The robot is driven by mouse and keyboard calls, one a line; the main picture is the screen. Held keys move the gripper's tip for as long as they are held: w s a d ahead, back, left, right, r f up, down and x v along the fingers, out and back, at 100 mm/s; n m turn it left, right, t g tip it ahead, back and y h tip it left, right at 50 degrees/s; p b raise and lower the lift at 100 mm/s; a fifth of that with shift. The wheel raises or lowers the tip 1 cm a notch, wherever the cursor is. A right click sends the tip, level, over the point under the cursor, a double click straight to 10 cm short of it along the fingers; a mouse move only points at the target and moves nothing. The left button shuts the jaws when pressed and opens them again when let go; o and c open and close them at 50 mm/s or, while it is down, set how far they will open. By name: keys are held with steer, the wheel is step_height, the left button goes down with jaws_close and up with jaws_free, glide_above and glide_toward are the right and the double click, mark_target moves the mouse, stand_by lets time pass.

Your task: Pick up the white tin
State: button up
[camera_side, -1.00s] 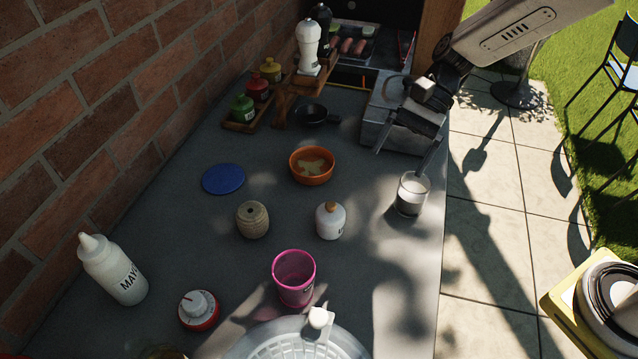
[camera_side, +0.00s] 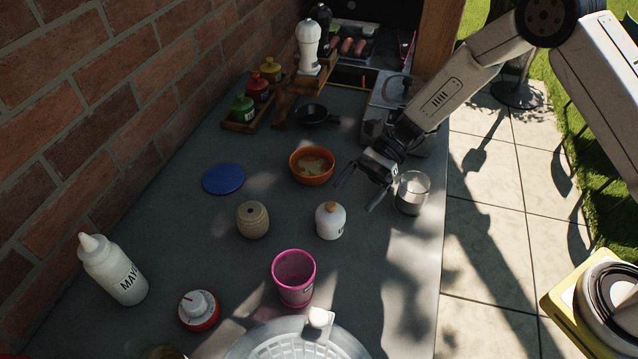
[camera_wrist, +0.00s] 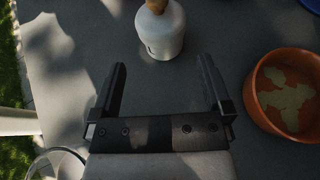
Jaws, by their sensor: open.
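The white tin (camera_side: 330,222), a rounded white container with a brown cork-like top, stands upright on the grey counter, right of the middle. In the wrist view the tin (camera_wrist: 162,35) is at the top centre, beyond the fingertips and roughly in line with the gap between them. My gripper (camera_side: 359,188) is open and empty, above and behind the tin as the side view shows it. In the wrist view both fingers of my gripper (camera_wrist: 162,68) are spread apart, with only counter between them. The tin's top end is cut off in the wrist view.
A drinking glass (camera_side: 412,192) stands close to my gripper's right. An orange bowl (camera_side: 312,178) is behind left. A ribbed beige pot (camera_side: 252,220) stands left of the tin, and a pink cup (camera_side: 294,280) in front. Counter around the tin is bare.

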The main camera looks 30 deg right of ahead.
mark_target(331, 221)
steer(key=shift+a+f, duration=0.15)
steer(key=shift+f, duration=0.1)
steer(key=shift+x, duration=1.2)
steer(key=shift+a, duration=0.1)
steer(key=shift+x, duration=2.45)
steer(key=shift+f, duration=0.1)
steer(key=c, duration=1.2)
